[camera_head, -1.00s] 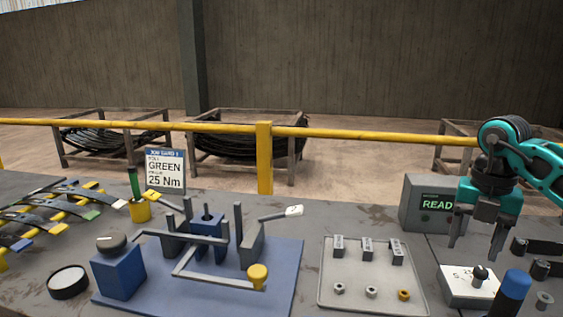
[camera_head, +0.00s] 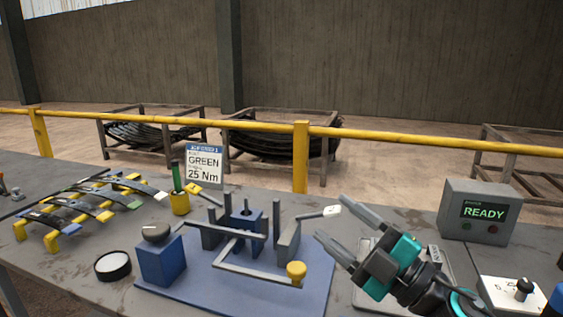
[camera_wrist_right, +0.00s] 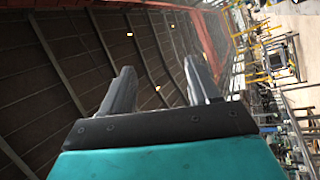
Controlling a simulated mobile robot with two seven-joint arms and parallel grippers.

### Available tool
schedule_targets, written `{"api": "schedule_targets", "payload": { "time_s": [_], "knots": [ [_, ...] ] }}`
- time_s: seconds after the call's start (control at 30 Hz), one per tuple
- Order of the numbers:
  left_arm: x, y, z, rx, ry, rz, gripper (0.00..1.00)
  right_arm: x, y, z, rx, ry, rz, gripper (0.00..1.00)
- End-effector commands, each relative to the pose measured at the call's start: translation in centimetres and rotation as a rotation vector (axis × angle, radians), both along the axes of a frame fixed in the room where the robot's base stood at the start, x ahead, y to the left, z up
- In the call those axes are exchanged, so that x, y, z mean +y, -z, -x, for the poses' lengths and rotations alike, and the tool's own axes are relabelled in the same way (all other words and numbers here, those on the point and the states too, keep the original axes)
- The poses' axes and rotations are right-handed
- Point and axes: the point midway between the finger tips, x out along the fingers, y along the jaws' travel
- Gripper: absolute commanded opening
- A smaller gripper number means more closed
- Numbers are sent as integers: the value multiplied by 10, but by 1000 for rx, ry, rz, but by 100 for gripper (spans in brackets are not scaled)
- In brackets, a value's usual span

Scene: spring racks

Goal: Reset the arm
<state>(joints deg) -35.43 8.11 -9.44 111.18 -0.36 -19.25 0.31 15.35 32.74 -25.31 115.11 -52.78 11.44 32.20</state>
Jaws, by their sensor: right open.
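My right gripper (camera_head: 347,232) is open and empty in the head view. It is at the right of the blue fixture plate (camera_head: 305,277), in front of the grey tray (camera_head: 366,299), and covers most of that tray. Its fingers point up and to the left. In the right wrist view its two fingers (camera_wrist_right: 160,88) stand apart, with nothing between them and the roof and racks behind. My left gripper is out of view.
The fixture has a yellow-knobbed lever (camera_head: 296,270) and a blue block with a dark knob (camera_head: 160,262). Leaf springs (camera_head: 95,207) lie at left. A sign (camera_head: 204,166) reads GREEN 25 Nm. A grey box (camera_head: 480,213) reads READY. A white switch box (camera_head: 507,296) stands at right.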

Motion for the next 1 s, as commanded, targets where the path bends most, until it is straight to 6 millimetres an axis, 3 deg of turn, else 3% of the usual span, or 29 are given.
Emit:
{"api": "schedule_targets", "payload": {
  "time_s": [0.17,0.33,0.47,0.6,0.7,1.0],
  "knots": [
    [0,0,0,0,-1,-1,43,-48,27,-6,241,313,-281,61],
    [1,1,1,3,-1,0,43,-95,94,10,577,611,-431,61],
    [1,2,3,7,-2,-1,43,-120,159,47,888,806,-469,61],
    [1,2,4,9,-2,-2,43,-128,213,99,1192,938,-448,61],
    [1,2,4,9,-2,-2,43,-128,238,133,1357,987,-419,61],
    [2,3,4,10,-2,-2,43,-118,276,220,1742,1043,-310,61]
  ]
}}
